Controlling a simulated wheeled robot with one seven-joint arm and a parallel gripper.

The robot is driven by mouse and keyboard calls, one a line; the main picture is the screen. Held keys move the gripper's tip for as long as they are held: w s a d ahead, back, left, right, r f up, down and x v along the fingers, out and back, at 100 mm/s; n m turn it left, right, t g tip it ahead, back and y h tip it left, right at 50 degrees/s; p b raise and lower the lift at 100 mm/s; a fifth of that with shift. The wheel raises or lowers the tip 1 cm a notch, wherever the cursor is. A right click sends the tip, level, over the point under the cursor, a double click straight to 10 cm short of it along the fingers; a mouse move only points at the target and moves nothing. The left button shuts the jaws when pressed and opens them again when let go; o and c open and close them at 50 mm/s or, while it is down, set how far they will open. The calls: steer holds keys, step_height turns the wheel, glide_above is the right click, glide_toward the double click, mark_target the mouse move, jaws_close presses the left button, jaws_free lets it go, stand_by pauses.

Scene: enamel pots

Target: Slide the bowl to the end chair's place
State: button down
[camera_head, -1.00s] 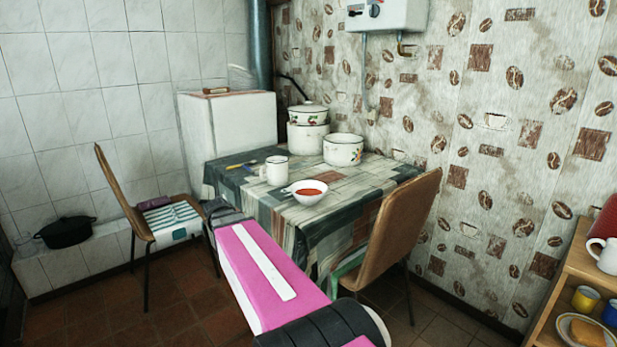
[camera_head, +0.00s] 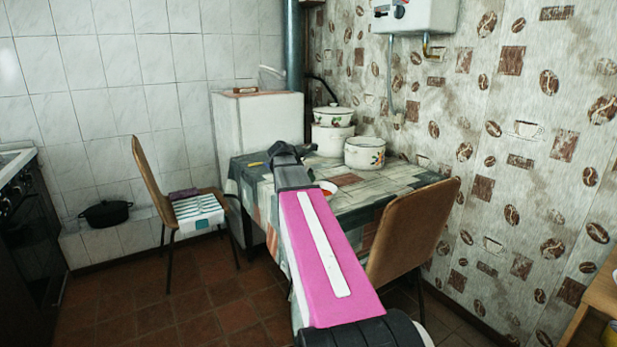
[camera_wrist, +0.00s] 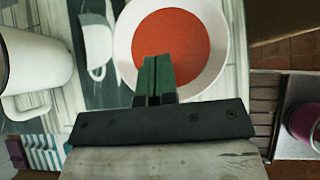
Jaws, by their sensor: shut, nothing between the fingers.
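The white bowl (camera_wrist: 222,62) of red soup shows large in the wrist view. In the head view only part of the bowl (camera_head: 327,186) shows beside my arm, on the table (camera_head: 400,183). My gripper (camera_wrist: 157,62) is shut and empty, its green fingertips overlapping the bowl's near side and soup. I cannot tell whether they touch it. In the head view my gripper (camera_head: 304,149) is over the table. One brown chair (camera_head: 412,228) stands at the table's near right side, another (camera_head: 158,185) at its left. I cannot tell which is the end chair.
A white mug (camera_wrist: 35,75) stands left of the bowl in the wrist view. A white pot (camera_head: 365,154) and stacked pots (camera_head: 333,138) stand at the table's back. The table's right part looks clear. A black pot (camera_head: 106,213) sits on a left ledge.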

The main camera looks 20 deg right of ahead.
mark_target(330, 187)
steer(key=x, duration=0.6)
steer(key=shift+w+d+f, duration=0.1)
steer(key=shift+d, duration=0.1)
steer(key=shift+w+d, duration=0.15)
steer(key=shift+d, duration=1.55)
steer(key=w+d, duration=0.1)
steer(key=d, duration=0.6)
steer(key=w+d, duration=0.1)
steer(key=d, duration=0.7)
steer(key=w+d, duration=0.1)
steer(key=d, duration=0.6)
steer(key=shift+w+d, duration=0.15)
steer(key=shift+d, duration=0.15)
